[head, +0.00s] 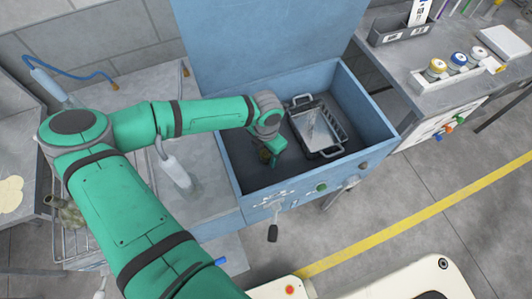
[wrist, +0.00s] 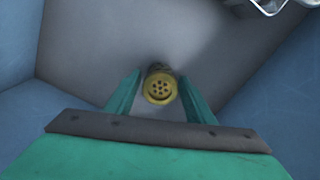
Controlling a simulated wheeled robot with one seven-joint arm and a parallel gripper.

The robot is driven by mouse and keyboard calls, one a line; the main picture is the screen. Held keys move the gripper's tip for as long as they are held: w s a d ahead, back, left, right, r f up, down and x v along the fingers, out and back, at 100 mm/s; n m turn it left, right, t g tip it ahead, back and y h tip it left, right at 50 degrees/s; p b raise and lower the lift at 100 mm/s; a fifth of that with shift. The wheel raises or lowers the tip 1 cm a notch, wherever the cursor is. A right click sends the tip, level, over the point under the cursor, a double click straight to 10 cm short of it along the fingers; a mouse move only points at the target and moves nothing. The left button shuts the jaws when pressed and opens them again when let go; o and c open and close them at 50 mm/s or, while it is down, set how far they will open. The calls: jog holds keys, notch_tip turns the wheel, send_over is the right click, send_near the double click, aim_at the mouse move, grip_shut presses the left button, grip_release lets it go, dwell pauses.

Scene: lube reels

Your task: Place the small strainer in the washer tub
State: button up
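The washer tub (head: 236,172) is the blue open box with a grey inside and a raised lid. In the wrist view the two green fingers of my gripper (wrist: 159,82) stand apart on either side of the strainer, with narrow gaps visible. The strainer appears at the tub floor, but its contact with the floor is hidden.
A dark wire-handled basket (head: 322,152) with a clear item in it sits in the tub's right part. A spray bottle (head: 176,172) stands on the left counter. The right bench holds several capped containers (head: 457,62). The tub's walls surround my gripper.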

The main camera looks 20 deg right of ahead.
aim_at(266, 152)
jog(key=shift+r, duration=0.1)
notch_tip(266, 152, up, 12)
dwell(0.7)
dwell(0.4)
